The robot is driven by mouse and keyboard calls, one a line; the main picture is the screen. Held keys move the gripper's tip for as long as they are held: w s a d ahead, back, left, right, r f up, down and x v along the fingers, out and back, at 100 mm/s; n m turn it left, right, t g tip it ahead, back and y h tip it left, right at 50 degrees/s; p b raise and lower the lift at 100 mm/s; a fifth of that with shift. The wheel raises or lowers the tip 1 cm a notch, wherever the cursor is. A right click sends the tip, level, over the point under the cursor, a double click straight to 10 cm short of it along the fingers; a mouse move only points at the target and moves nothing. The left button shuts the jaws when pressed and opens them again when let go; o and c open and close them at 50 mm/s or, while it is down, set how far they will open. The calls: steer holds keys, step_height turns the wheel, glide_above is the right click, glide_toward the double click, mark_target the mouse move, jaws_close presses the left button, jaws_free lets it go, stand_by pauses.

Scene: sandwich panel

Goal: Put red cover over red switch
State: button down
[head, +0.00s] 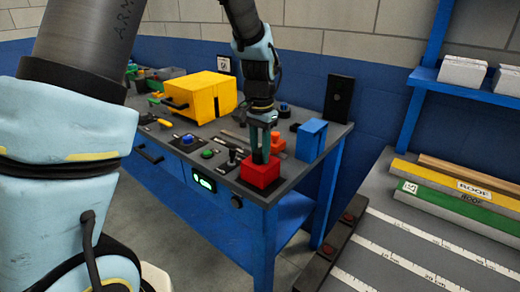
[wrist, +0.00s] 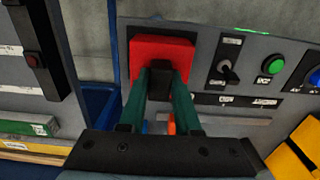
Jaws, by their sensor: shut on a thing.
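The red cover (head: 260,172) is a red box at the near right corner of the blue workbench. It also shows in the wrist view (wrist: 146,48), over a dark plate on the grey panel. My gripper (head: 262,158) points down from above, its green fingers shut on a dark grip on the cover. The fingers also show in the wrist view (wrist: 159,80). The red switch is not visible; the cover hides whatever lies beneath it. I cannot tell whether the cover rests fully on the panel.
A toggle switch (wrist: 226,71), a green button (wrist: 273,65) and a blue button (head: 187,140) sit left of the cover in the head view. A blue box (head: 311,140) and an orange piece (head: 277,142) stand behind it. A yellow case (head: 202,95) is further back.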

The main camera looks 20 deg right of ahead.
steer(key=shift+f, duration=0.35)
steer(key=c, duration=0.5)
jaws_free()
step_height(320, 180, up, 8)
steer(key=p, duration=0.6)
steer(key=shift+r+p, duration=0.25)
steer(key=shift+p, duration=0.05)
